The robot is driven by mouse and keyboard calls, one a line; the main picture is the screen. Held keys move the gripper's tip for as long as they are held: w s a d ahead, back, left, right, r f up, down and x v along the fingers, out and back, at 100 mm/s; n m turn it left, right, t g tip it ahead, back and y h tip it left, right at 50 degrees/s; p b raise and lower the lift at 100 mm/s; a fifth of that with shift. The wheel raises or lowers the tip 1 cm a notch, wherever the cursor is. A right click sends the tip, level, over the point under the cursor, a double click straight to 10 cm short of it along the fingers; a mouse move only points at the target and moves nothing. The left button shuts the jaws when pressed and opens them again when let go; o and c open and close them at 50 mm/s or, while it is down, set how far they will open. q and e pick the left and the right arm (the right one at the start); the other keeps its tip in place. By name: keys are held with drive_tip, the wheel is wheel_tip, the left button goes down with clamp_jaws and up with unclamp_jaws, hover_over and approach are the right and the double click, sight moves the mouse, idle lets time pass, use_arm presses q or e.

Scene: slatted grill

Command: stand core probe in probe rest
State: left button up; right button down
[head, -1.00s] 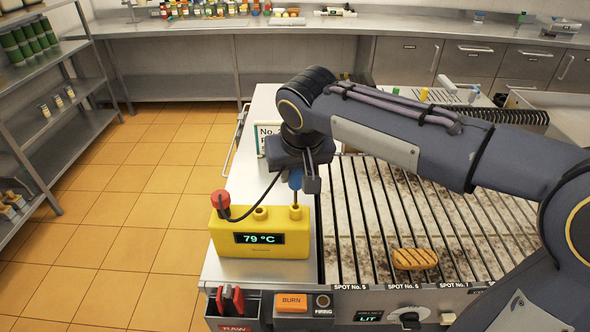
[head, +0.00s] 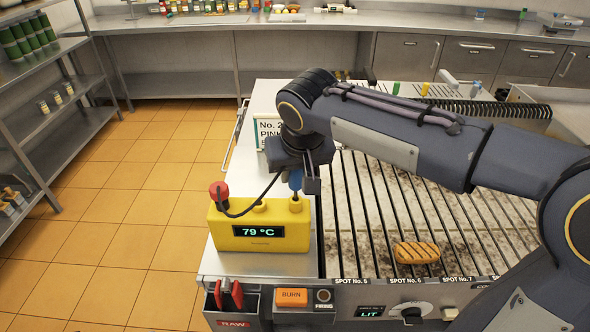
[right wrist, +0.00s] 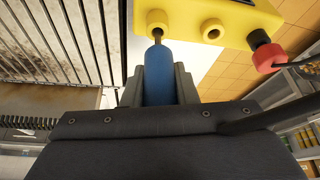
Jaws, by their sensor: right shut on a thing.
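The core probe (head: 296,181) has a blue handle and a thin metal rod, and a black cable runs from its side to the yellow box. My right gripper (head: 307,184) is shut on the blue handle, which also shows in the right wrist view (right wrist: 158,75). The probe points down, roughly upright, over the right-hand socket of the yellow box (head: 260,243). Its rod reaches into that socket (right wrist: 157,20), with a short length showing between handle and socket rim. How deep the tip sits is hidden. The box display reads 79 °C. My left gripper is not in view.
A labelled box (head: 268,122) stands behind the gripper.

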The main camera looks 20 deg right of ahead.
drive_tip(key=shift+f+b, duration=0.6)
drive_tip(key=shift+f, duration=0.25)
drive_tip(key=c, duration=1.1)
unclamp_jaws()
drive_tip(key=shift+r, duration=0.15)
drive_tip(key=v, duration=0.7)
drive_tip(key=shift+s+r, duration=0.2)
drive_tip(key=shift+r, duration=0.15)
